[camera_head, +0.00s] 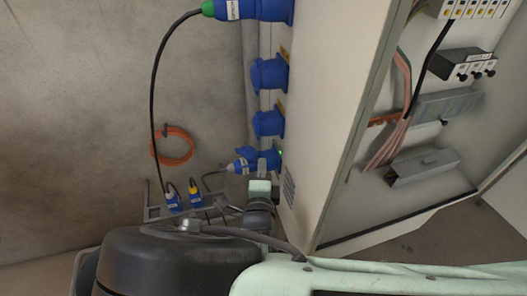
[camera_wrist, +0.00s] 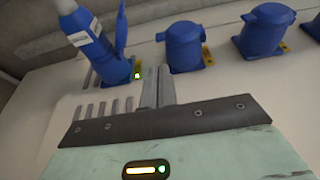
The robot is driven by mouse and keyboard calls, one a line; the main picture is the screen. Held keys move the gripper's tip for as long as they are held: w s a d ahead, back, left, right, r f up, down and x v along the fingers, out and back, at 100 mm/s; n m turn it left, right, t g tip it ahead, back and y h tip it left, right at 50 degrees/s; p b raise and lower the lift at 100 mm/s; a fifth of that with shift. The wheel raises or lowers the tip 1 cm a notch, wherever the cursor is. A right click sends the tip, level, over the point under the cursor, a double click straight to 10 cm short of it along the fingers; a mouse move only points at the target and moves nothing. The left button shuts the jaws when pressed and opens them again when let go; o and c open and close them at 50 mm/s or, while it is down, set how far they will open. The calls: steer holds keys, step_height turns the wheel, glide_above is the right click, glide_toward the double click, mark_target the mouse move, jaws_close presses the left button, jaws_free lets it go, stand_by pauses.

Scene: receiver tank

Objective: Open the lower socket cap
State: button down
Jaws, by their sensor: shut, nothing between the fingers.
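The lowest blue socket (camera_head: 268,160) on the cabinet side has its cap (camera_head: 245,152) swung open, and a blue and white plug (camera_head: 240,166) sits in it. In the wrist view this plug (camera_wrist: 90,40) is at upper left, with the raised cap (camera_wrist: 121,30) beside it. Two blue sockets above it, the nearer (camera_head: 267,123) and the farther (camera_head: 268,75), have their caps shut. They also show in the wrist view, nearer (camera_wrist: 185,45) and farther (camera_wrist: 265,30). My gripper (camera_wrist: 158,75) is shut and empty, below the plugged socket and the nearer capped one.
The top socket holds a plug (camera_head: 235,9) with a black cable hanging left. A grey bracket (camera_head: 185,208) holds two more plugs beside my wrist. An orange cable coil (camera_head: 173,146) hangs on the wall. The open cabinet (camera_head: 330,110) has wiring at right.

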mark_target(256, 128)
steer(key=w+p, duration=0.1)
steer(key=w, duration=0.7)
steer(key=shift+w+d, duration=0.3)
steer(key=shift+w, duration=0.1)
